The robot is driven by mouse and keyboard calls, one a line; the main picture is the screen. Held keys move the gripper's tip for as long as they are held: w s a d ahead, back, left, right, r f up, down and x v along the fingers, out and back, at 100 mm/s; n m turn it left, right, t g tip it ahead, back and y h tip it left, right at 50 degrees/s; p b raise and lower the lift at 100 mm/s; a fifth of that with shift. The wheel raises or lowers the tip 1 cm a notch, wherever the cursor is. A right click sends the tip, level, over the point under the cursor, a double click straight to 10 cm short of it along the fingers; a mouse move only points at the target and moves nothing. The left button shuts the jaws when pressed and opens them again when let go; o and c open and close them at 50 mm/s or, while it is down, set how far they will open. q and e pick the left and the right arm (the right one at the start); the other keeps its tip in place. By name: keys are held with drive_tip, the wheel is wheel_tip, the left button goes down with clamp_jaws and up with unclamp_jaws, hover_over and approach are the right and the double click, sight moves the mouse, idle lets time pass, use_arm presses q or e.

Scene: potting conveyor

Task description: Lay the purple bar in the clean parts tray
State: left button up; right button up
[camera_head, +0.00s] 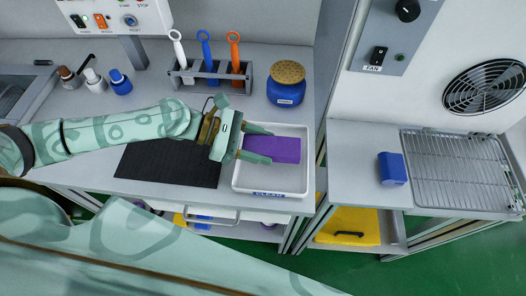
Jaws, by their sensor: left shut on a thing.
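The purple bar (286,150) is a flat rectangular block, seen in the head view over the white clean parts tray (240,184), which has a blue CLEAN label on its front rim. My left gripper (258,144) reaches in from the left and is shut on the left end of the bar. The bar lies within the tray's outline; I cannot tell whether it touches the tray floor. My fingers hide the bar's left end. My right gripper is not in view.
A black mat (170,165) lies left of the tray. Behind stand a rack (212,79) with several handled tools and a blue jar (286,88). Small bottles (95,82) stand at the back left. A blue block (392,168) and a wire rack (458,170) are on the right bench.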

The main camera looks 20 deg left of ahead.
sight(262, 153)
use_arm(q)
drive_tip(key=f, duration=0.1)
drive_tip(key=f+b, duration=0.1)
drive_tip(key=f, duration=0.2)
drive_tip(key=shift+w+d+b, duration=0.15)
drive_tip(key=shift+w+b, duration=0.15)
drive_tip(key=shift+b, duration=0.1)
drive_tip(key=shift+r, duration=0.1)
